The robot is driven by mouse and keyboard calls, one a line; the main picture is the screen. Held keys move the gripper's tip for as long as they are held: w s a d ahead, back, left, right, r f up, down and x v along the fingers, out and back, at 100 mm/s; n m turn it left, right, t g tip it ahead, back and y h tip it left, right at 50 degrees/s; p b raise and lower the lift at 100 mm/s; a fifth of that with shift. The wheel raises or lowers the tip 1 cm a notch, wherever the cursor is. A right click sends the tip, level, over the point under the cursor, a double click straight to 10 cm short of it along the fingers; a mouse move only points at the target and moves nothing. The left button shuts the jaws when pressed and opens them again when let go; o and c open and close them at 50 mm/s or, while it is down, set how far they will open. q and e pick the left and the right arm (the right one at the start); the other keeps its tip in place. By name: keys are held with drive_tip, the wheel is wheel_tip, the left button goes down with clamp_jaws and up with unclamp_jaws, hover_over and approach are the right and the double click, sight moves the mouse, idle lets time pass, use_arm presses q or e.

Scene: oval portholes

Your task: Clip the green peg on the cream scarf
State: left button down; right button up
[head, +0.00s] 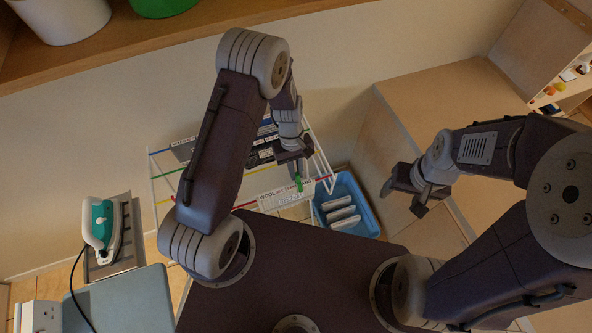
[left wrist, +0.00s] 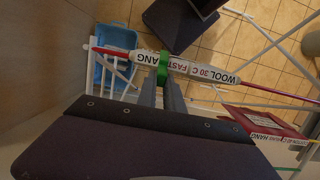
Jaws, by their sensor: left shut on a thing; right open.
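My left gripper (head: 298,170) is shut on the green peg (head: 299,184), over the front of the drying rack. In the left wrist view the green peg (left wrist: 164,68) is between the fingertips and lies across a pale strip (left wrist: 205,71) on the red line. The strip is labelled as wool and looks like the top fold of the cream scarf (head: 285,195). The peg overlaps the strip; I cannot tell whether its jaws grip the cloth. My right gripper (head: 416,195) is open and empty, to the right of the rack and apart from it.
The white rack has coloured lines, with darker cloths (head: 262,142) behind. A blue basket (head: 368,212) with white rolled items is on the floor to its right. An iron (head: 101,224) stands at the left. A wooden cabinet (head: 440,100) is at the right.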

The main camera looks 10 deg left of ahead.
use_arm(q)
drive_tip(key=shift+f, duration=0.1)
drive_tip(key=c, duration=1.4)
unclamp_jaws()
drive_tip(key=b+v, duration=0.2)
drive_tip(key=v, duration=0.7)
